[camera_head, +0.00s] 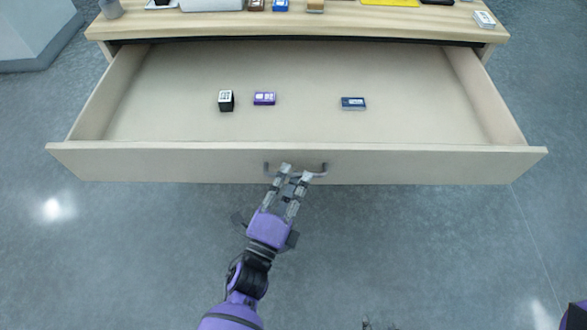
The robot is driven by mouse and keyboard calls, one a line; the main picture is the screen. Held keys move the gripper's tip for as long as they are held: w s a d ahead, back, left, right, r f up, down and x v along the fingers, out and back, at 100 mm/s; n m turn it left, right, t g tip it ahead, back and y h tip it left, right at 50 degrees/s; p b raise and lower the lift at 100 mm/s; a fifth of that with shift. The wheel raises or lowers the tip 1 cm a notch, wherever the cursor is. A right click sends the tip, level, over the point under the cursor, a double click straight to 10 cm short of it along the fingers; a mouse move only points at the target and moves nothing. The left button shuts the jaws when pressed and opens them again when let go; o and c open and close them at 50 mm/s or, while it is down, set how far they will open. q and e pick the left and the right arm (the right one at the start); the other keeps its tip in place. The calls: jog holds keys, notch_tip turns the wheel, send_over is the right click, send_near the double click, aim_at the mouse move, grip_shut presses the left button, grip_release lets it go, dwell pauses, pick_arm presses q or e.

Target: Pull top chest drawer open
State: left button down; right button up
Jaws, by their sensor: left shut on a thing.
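The top drawer (200,161) of the chest stands well open, with its inside in view. A small dark handle (322,169) sits at the middle of its front panel. My left gripper (294,172) is at the handle, its fingers shut on it. Part of the handle is hidden behind the fingers.
Inside the drawer lie a black-and-white box (226,101), a purple box (264,98) and a dark blue box (353,103). Several small items stand on the wooden chest top (200,25). The grey floor (420,240) before the drawer is clear.

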pick_arm(q)
jog(key=shift+s+f, duration=0.2)
jog(key=shift+s, duration=0.45)
pick_arm(e)
jog(key=shift+s, duration=0.15)
pick_arm(q)
jog(key=c, duration=2.1)
grip_release()
jog(key=shift+s, duration=0.1)
jog(key=shift+o, duration=1.2)
jog(key=shift+s+r, duration=0.1)
jog(key=shift+r, duration=0.05)
pick_arm(e)
jog(key=shift+s, duration=0.15)
jog(key=shift+d, duration=0.1)
pick_arm(q)
jog(key=v, duration=1.2)
